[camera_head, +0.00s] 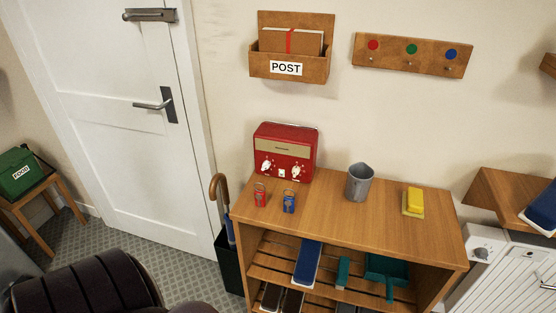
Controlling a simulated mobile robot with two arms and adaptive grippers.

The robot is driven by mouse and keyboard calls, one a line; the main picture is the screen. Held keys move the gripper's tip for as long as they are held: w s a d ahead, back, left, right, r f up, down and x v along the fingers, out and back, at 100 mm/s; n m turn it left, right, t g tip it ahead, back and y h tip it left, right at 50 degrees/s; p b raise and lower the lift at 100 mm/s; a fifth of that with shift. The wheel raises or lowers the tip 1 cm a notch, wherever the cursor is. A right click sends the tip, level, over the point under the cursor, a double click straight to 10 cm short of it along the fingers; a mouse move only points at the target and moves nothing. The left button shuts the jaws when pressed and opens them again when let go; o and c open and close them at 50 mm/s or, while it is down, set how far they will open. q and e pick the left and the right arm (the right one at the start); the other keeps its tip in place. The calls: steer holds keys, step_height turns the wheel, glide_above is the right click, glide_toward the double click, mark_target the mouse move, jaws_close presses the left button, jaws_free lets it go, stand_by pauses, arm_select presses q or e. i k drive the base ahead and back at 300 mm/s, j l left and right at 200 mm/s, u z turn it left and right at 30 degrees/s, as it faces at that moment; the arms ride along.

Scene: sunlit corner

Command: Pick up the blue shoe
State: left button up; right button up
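A long dark-blue object with a pale lower edge (308,262) lies on the upper slatted rack of the wooden shelf unit (350,210). It may be the blue shoe, but its shape is too small to be sure. A second blue object with a white edge (541,208) is on a wooden surface at the right edge, cut off by the frame. Dark, pale-edged items that look like shoes (271,297) lie on a lower level of the unit, partly hidden. Neither of my grippers is in view.
The unit's top holds a red radio (286,152), red (260,195) and blue (289,201) small items, a grey cup (359,182) and a yellow block (414,201). A teal dustpan (386,274) shares the rack. An umbrella stand (229,262) is at its left.

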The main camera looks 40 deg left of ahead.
mark_target(307, 263)
steer(key=u, duration=1.05)
steer(key=j+z, duration=0.1)
steer(key=j, duration=0.4)
steer(key=k+j+z, duration=0.1)
steer(key=j, duration=0.35)
